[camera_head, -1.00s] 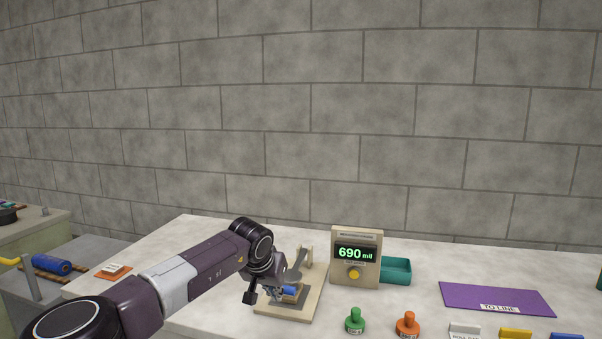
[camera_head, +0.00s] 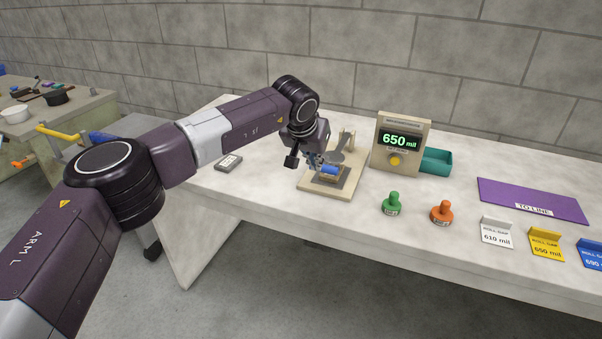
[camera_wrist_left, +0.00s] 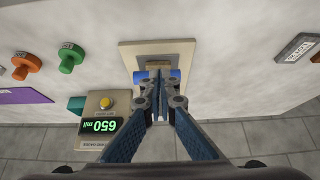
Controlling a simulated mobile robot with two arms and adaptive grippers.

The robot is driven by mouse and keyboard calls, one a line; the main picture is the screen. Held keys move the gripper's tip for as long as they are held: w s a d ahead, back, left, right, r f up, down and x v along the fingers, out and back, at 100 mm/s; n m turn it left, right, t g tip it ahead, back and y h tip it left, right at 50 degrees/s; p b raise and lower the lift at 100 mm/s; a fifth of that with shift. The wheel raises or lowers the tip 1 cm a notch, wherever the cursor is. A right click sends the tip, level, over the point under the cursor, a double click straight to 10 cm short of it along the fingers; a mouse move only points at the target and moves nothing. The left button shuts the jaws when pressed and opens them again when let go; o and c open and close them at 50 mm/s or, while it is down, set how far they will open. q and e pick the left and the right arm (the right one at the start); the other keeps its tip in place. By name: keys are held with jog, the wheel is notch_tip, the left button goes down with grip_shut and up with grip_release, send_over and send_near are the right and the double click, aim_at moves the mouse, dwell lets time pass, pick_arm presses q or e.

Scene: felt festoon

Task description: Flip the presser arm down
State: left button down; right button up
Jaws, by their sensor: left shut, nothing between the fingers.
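The gauge stand (camera_head: 342,190) is a beige base on the table with a short post at its back. A grey presser arm (camera_head: 337,157) slants down from the post towards a blue cylinder (camera_head: 329,170) lying on the stand. I cannot tell whether the arm touches the cylinder. My left gripper (camera_head: 315,164) is shut and empty, over the stand beside the arm. In the left wrist view its fingers (camera_wrist_left: 161,82) hide the middle of the cylinder, whose blue ends show on both sides. My right gripper is not in view.
A display box (camera_head: 402,145) reading 650 mil stands right of the stand, with a teal tray (camera_head: 436,162) behind it. Green (camera_head: 394,203) and orange (camera_head: 442,212) stamps and several roll-gap cards stand at the front. A purple mat (camera_head: 530,198) lies at right. A small grey tag (camera_head: 229,161) lies left.

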pick_arm(q)
jog(key=s+a+b, duration=0.2)
jog(key=s, duration=0.6)
jog(key=shift+s+r+b, duration=0.15)
jog(key=shift+s+b, duration=0.1)
jog(key=shift+b, duration=0.05)
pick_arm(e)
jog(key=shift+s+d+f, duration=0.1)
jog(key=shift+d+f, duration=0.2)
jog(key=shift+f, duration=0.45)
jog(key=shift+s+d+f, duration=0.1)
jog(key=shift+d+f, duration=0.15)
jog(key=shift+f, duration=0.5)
